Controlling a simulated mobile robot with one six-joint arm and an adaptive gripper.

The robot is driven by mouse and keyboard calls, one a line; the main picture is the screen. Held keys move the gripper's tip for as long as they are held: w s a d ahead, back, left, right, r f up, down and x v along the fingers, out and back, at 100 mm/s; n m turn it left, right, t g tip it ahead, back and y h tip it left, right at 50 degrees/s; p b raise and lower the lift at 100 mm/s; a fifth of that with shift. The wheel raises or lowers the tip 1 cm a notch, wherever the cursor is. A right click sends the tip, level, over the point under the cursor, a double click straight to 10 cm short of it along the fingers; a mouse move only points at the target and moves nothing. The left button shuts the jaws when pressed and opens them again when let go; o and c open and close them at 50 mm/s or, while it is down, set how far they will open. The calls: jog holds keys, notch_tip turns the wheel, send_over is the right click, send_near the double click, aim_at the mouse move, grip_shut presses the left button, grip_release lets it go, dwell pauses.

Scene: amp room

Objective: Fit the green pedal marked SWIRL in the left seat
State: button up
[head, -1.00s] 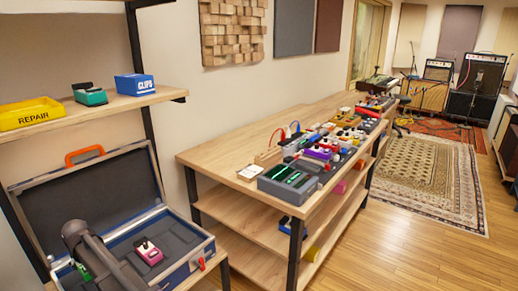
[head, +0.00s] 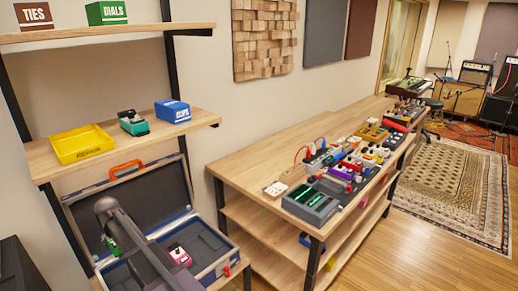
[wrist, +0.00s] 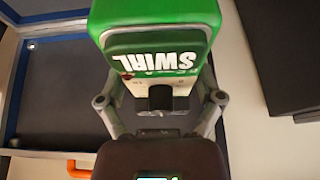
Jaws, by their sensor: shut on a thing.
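My gripper (wrist: 160,112) is shut on the green SWIRL pedal (wrist: 160,45), whose label reads upside down in the wrist view. In the head view only a bit of green (head: 110,243) shows beside my dark arm, over the left side of the open case. The blue-edged case (head: 222,262) has a dark grey inside and a raised lid with an orange handle. A pink pedal (head: 180,256) sits in it, right of my arm. My arm hides much of the case's left part, so I cannot make out the left seat. The pedal looks held above the case.
A shelf above the case holds a yellow bin (head: 83,145), a teal pedal (head: 132,123) and a blue CLIPS box (head: 172,111). TIES and DIALS boxes (head: 107,12) stand higher. A wooden bench (head: 250,160) with many pedals stands to the right.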

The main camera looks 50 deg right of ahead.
notch_tip(320, 180, up, 7)
jog(key=p, duration=0.6)
jog(key=shift+r, duration=0.2)
jog(key=shift+s+f, duration=0.1)
jog(key=shift+s, duration=0.05)
